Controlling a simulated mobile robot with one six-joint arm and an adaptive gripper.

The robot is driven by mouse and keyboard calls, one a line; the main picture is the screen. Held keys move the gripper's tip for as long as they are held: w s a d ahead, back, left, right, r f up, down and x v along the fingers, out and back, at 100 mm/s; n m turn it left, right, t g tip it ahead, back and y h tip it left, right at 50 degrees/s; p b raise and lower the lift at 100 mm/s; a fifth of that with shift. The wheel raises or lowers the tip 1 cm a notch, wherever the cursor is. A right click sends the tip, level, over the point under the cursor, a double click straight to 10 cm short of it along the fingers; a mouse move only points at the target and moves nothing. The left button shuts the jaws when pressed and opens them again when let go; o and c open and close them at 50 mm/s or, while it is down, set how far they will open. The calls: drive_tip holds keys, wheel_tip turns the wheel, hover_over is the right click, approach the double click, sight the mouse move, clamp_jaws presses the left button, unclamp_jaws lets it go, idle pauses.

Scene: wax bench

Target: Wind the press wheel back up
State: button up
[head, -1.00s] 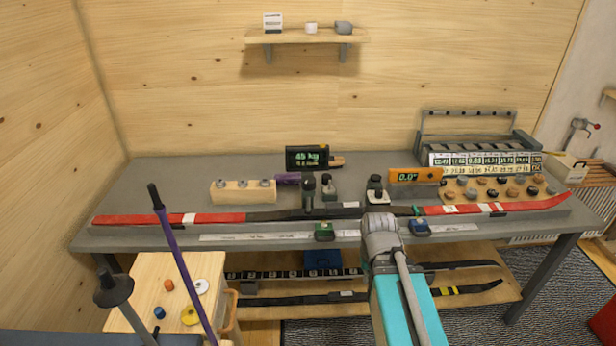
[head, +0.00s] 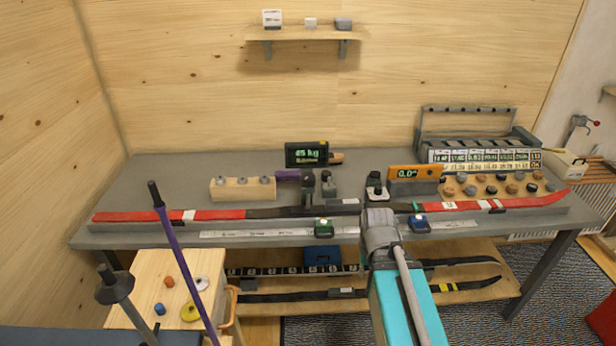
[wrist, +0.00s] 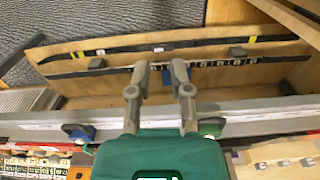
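I cannot make out the press wheel for certain. A dark upright fixture (head: 308,190) stands at the middle of the bench beside a purple piece (head: 288,175), below a small black display (head: 306,154) that seems to read 45 kg. Similar dark-topped pieces stand near it, one at its right (head: 328,186) and one further right (head: 375,186). In the head view my grey wrist hides my fingers. In the wrist view my gripper (wrist: 158,66) is open, its two grey fingers apart with nothing visible between them, above the bench's front edge.
A red and black ski (head: 225,215) lies along the bench front. An orange display (head: 415,172) and a rack stand at right. Ski poles and a small wooden cabinet (head: 150,270) are at left.

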drive_tip(key=o, duration=0.9)
drive_tip(key=w+r+p, duration=0.1)
drive_tip(key=w+a+r+m+p, duration=0.1)
drive_tip(key=w+r+p, duration=0.1)
drive_tip(key=w+r+m+p, duration=0.1)
drive_tip(key=w, duration=0.1)
drive_tip(key=shift+w+a+r, duration=0.1)
drive_tip(key=shift+a+r, duration=0.15)
drive_tip(key=shift+r, duration=0.1)
drive_tip(key=shift+c, duration=0.2)
wheel_tip(320, 180, up, 20)
drive_tip(key=m+p, duration=1.4)
drive_tip(key=p, duration=0.6)
hover_over(309, 177)
drive_tip(key=shift+s+f+t, duration=0.2)
drive_tip(key=shift+t, duration=0.2)
drive_tip(key=shift+f, duration=0.1)
drive_tip(key=f+b, duration=1.3)
drive_tip(key=shift+w+f+b, duration=0.3)
drive_tip(key=shift+w+b, duration=0.1)
drive_tip(key=c, duration=1.1)
